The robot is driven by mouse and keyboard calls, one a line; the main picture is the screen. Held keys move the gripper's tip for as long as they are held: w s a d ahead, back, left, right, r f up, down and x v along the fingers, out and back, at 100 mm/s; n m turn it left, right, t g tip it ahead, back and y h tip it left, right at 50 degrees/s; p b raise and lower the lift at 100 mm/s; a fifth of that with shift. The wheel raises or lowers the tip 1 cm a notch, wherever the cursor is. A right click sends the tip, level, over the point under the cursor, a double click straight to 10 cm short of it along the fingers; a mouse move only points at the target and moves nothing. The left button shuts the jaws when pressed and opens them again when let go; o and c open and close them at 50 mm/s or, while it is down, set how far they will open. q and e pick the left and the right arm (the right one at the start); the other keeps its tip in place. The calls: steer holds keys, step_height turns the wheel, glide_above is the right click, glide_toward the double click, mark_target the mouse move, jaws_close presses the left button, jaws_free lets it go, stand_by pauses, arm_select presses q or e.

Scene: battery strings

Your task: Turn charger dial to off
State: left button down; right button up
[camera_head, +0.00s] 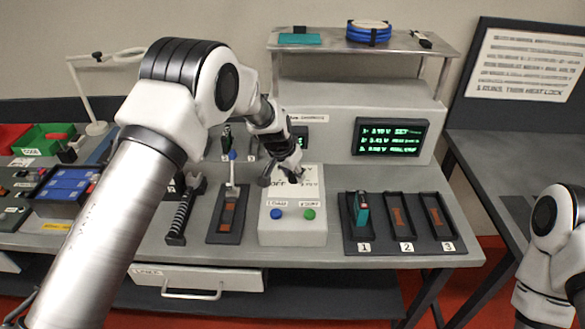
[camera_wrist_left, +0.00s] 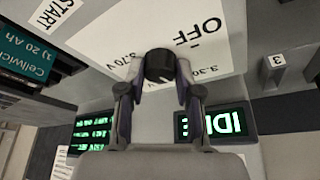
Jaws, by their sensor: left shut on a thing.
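The charger (camera_head: 311,182) is a white box with a sloped face in the middle of the bench. Its dial is a dark round knob in the left wrist view (camera_wrist_left: 159,64), on a white panel (camera_wrist_left: 115,38) marked OFF, 3.30 V and 3.70 V. A short white mark shows on the knob; I cannot tell for sure which label it points to. My left gripper (camera_head: 282,178) is at the charger's face, and its fingers (camera_wrist_left: 158,82) are closed around the knob's sides. In the head view the gripper hides the dial. My right gripper is out of view.
A blue button (camera_head: 276,214) and a green button (camera_head: 310,214) sit on the charger's front. A black three-slot tray (camera_head: 404,246) stands to the right, with a teal cell (camera_head: 361,208) in slot 1. Behind is a display screen (camera_head: 390,137). A tool (camera_head: 184,212) lies left.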

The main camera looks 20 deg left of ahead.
arm_select(q)
steer(key=shift+s+d+n+y+p, duration=0.1)
steer(key=shift+n+y+p, duration=0.25)
steer(key=shift+n, duration=0.65)
steer(key=shift+f+n+y, duration=0.2)
steer(key=shift+n+y, duration=0.15)
steer(key=shift+n, duration=0.55)
steer(key=n+y+b, duration=0.1)
steer(key=n+b, duration=0.2)
steer(key=b, duration=0.1)
steer(key=n+y+b, duration=0.1)
steer(key=n+b, duration=0.2)
steer(key=b, duration=0.1)
steer(key=shift+d+f+g, duration=0.15)
steer(key=shift+g, duration=0.15)
steer(key=n+y+b, duration=0.1)
steer(key=n, duration=0.2)
steer(key=shift+g, duration=0.4)
steer(key=shift+d+r+n+g+y+b, duration=0.1)
steer(key=shift+r+n+g+y+b, duration=0.1)
steer(key=shift+n, duration=0.5)
steer(key=shift+r+n+g+y+b, duration=0.1)
steer(key=shift+n+g+b, duration=0.1)
steer(key=shift+n, duration=0.5)
steer(key=c, duration=0.8)
jaws_free()
steer(key=shift+w, duration=0.2)
